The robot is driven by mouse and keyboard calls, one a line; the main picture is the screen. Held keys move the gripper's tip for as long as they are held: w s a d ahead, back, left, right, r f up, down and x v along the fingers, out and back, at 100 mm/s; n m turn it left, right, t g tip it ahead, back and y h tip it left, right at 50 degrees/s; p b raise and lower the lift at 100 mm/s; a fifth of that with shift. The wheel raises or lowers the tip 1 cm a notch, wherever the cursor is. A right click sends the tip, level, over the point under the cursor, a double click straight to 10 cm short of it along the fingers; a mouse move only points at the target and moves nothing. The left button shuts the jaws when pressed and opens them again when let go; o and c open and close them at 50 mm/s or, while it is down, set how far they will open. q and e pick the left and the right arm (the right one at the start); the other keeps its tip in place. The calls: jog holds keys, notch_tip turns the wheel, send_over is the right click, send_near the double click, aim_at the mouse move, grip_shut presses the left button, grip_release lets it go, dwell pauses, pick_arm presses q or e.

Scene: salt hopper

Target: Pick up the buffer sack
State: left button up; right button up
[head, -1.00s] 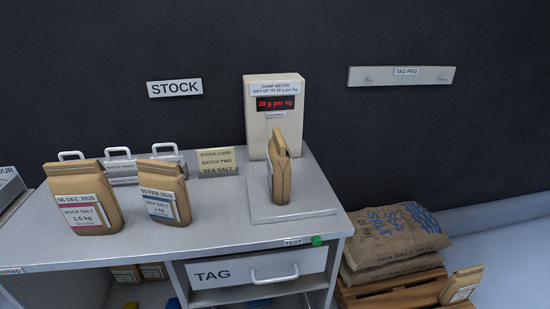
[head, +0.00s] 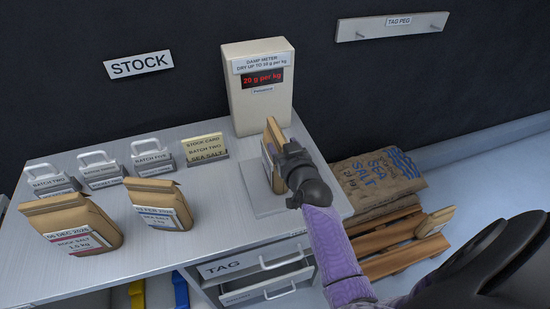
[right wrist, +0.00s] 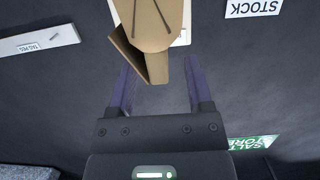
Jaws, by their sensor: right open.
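A brown paper sack (head: 272,140) stands upright on the damp meter's plate (head: 252,198). Which sack is the buffer sack I cannot tell from the labels. My right gripper (head: 287,160) is at this sack's right side in the head view and hides part of it. In the right wrist view, the sack's folded top (right wrist: 153,28) lies ahead, and the open right fingers (right wrist: 158,82) stand to either side of its lower part in the picture. I cannot tell whether they touch it. My left gripper is not in view.
The damp meter (head: 259,105) reads 20 g per kg. A rock salt sack (head: 90,218) and a 1 kg sack (head: 160,200) stand on the bench left. Batch holders (head: 100,172) and a stock card (head: 206,147) stand behind. Sea salt sacks (head: 378,180) lie on a pallet (head: 385,238).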

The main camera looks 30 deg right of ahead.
aim_at(281, 138)
jog(key=b+x, duration=0.1)
jog(key=x, duration=0.2)
jog(key=shift+w+d+r, duration=0.15)
jog(key=shift+w, duration=0.2)
jog(key=shift+r, duration=0.1)
grip_shut()
dwell(0.5)
dwell(0.3)
jog(key=shift+r, duration=0.1)
